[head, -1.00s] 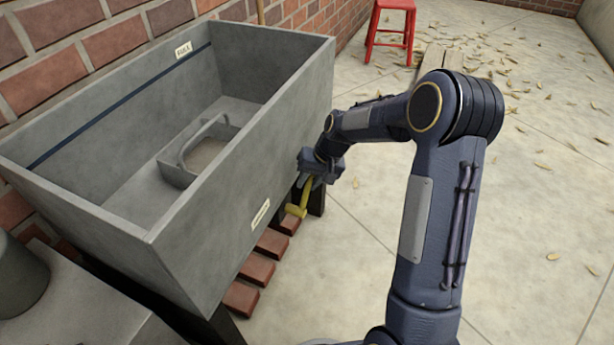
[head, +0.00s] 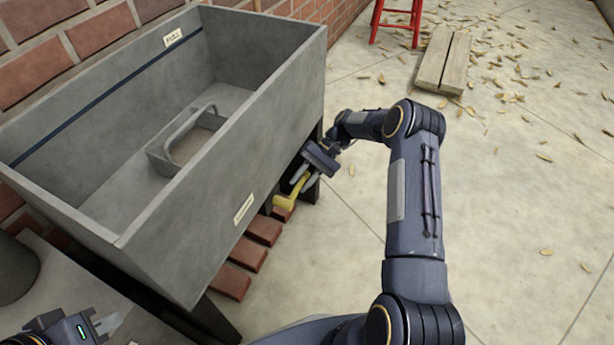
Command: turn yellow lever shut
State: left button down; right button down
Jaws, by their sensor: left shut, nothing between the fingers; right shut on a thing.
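The yellow lever (head: 287,201) is at the lower edge of the front wall of the grey trough (head: 205,225), near its right end. My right gripper (head: 304,184) is shut on the lever's handle, which slants up to the right. The fingers hide part of the handle. My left gripper (head: 108,323) is shut and empty at the bottom left, well away from the lever.
Inside the trough is a small grey box with a looped handle (head: 190,135). Brick steps (head: 248,254) lie under the trough. A wooden board (head: 444,62) and a red stool (head: 397,22) stand behind on leaf-strewn floor. The right floor is open.

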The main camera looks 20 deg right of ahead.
jog(key=shift+f+y, duration=0.4)
jog(key=c, duration=1.4)
grip_release()
jog(key=shift+o, duration=0.2)
jog(key=p+v, duration=0.1)
jog(key=v, duration=0.6)
jog(key=shift+w, duration=0.2)
jog(key=shift+d+r, duration=0.2)
jog(key=shift+d, duration=0.15)
jog(key=shift+w+r, duration=0.1)
